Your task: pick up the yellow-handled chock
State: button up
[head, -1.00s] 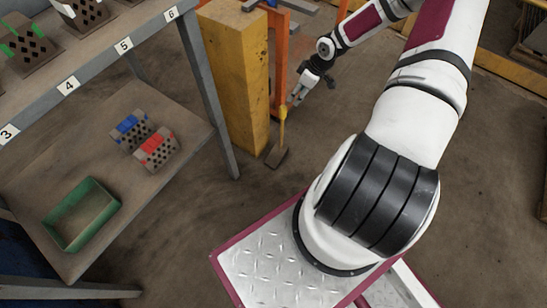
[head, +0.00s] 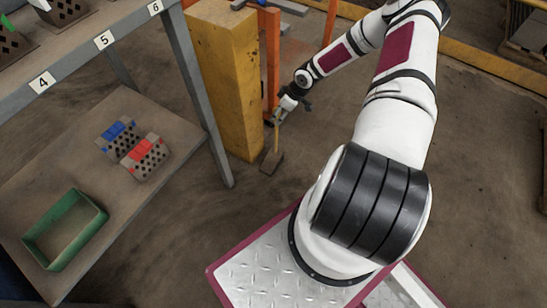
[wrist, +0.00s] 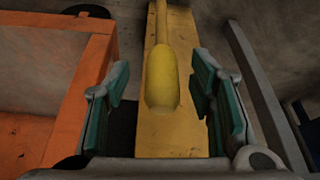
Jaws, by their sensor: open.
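The chock stands on the floor beside a yellow post, with its brown block (head: 271,161) down and its thin yellow handle (head: 277,136) upright. My gripper (head: 279,117) is at the upper part of the handle in the head view. In the wrist view my gripper (wrist: 160,88) is open, with green-padded fingers on either side of the rounded yellow handle (wrist: 162,80). Gaps show between the handle and both fingers. The block is not clearly seen in the wrist view.
The yellow post (head: 228,80) stands close left of the chock, with an orange frame (head: 270,50) behind. A grey table (head: 130,220) on the left holds a green tray (head: 28,238) and hollow bricks, one with blue (head: 117,130), one with red (head: 143,150). Floor right is clear.

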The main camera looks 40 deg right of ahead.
jog(key=b+x, duration=0.1)
jog(key=x, duration=0.2)
jog(key=shift+a+f, duration=0.15)
jog(key=shift+f, duration=0.15)
grip_shut()
jog(key=shift+w+r, duration=0.1)
